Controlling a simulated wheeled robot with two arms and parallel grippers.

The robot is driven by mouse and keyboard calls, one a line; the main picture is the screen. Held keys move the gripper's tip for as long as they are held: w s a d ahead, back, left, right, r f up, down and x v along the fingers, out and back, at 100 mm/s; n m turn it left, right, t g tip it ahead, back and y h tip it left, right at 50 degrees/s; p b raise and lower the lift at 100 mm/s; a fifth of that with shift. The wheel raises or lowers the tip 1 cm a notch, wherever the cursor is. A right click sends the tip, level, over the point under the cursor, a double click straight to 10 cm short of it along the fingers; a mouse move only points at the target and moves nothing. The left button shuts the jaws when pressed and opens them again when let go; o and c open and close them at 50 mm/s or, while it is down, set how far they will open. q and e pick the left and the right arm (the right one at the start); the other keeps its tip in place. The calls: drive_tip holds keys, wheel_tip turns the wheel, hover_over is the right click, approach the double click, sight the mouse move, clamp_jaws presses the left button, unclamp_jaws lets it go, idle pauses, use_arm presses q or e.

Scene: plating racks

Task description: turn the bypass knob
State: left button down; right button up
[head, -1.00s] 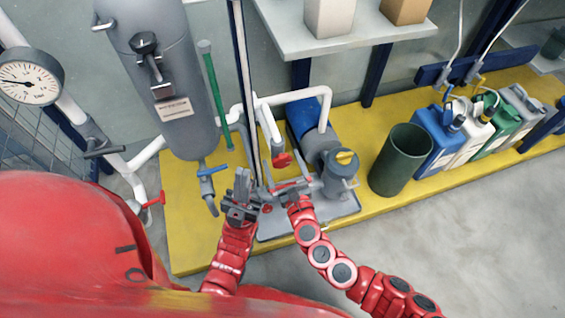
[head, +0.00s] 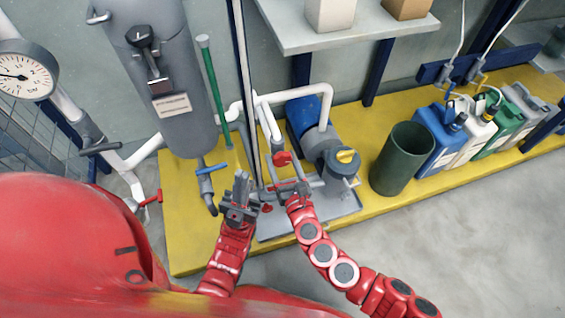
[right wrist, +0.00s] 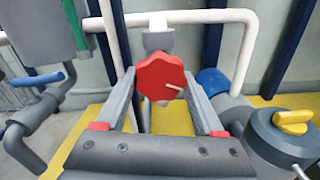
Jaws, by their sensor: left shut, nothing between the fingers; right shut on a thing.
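The red knob (head: 282,158) sits on white piping left of the pump in the head view. In the right wrist view the red knob (right wrist: 160,76) is round and lobed, with a white mark pointing right and slightly down. My right gripper (right wrist: 161,82) is shut on this knob, one grey finger on each side. In the head view my right gripper (head: 280,166) reaches up to the knob, and the contact is small there. My left gripper (head: 241,180) is shut and empty, just left of the right one. I see no readable label on the knob.
A grey pump with a yellow knob (head: 346,156) stands close on the right. A blue valve handle (head: 211,169) and a grey tank (head: 170,80) are on the left. A dark post (head: 247,90) rises behind the grippers. A green bin (head: 401,160) stands further right.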

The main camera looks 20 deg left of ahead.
drive_tip(key=m, duration=0.2)
drive_tip(key=shift+a+m, duration=0.1)
drive_tip(key=shift+m, duration=0.2)
drive_tip(key=o, duration=1.4)
drive_tip(key=shift+c, duration=0.2)
drive_tip(key=v, duration=1.7)
drive_tip(key=shift+s, duration=0.25)
